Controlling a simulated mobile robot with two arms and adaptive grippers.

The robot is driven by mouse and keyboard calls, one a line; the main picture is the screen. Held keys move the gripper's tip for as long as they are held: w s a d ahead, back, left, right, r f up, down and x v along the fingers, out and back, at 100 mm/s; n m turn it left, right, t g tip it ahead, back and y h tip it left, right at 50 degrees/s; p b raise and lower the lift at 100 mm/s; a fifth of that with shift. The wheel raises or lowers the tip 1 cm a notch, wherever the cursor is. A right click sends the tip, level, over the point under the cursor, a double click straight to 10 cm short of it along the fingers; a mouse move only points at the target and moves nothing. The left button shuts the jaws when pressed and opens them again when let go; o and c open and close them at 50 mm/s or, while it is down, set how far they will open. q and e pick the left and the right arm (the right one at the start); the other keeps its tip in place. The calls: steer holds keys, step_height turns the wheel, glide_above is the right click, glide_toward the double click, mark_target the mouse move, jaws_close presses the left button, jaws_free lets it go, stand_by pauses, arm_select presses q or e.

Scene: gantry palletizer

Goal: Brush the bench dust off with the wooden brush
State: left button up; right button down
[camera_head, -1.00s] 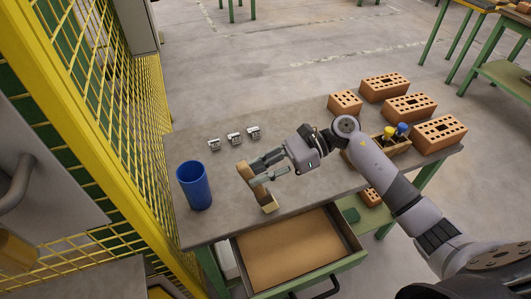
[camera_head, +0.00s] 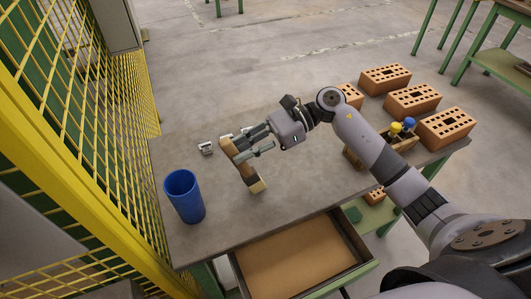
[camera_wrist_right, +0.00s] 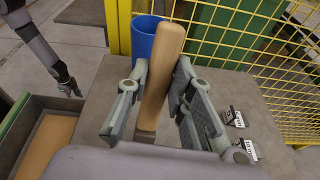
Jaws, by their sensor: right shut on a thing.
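The wooden brush (camera_head: 241,161) is in my right gripper (camera_head: 250,146), with its long handle upright and tilted and its pale lower end at or close above the bench top (camera_head: 315,178); contact is unclear. In the right wrist view the handle (camera_wrist_right: 164,65) stands between the two fingers of my right gripper (camera_wrist_right: 155,98), which is shut on it. I cannot make out dust on the grey bench.
A blue cup (camera_head: 184,197) stands at the bench's left end. Small metal parts (camera_head: 206,148) lie at the back, partly behind my gripper. Perforated bricks (camera_head: 412,100) and a wooden caddy (camera_head: 403,141) occupy the right end. An open drawer (camera_head: 357,246) juts out in front. A yellow mesh fence (camera_head: 95,120) borders the left.

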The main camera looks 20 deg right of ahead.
mark_target(229, 138)
step_height(229, 138, up, 4)
steer(key=shift+r+p, duration=0.2)
steer(key=shift+p, duration=0.35)
steer(key=shift+w+r, duration=0.1)
steer(key=shift+r, duration=0.3)
steer(key=shift+w+r+p, duration=0.15)
steer(key=shift+r+p, duration=0.15)
steer(key=shift+r, duration=0.3)
arm_select(q)
steer(key=shift+s+a+r, duration=0.15)
steer(key=shift+s+r, duration=0.4)
steer(key=shift+r, duration=0.35)
arm_select(e)
steer(key=shift+r, duration=0.8)
arm_select(q)
steer(key=shift+w, duration=0.1)
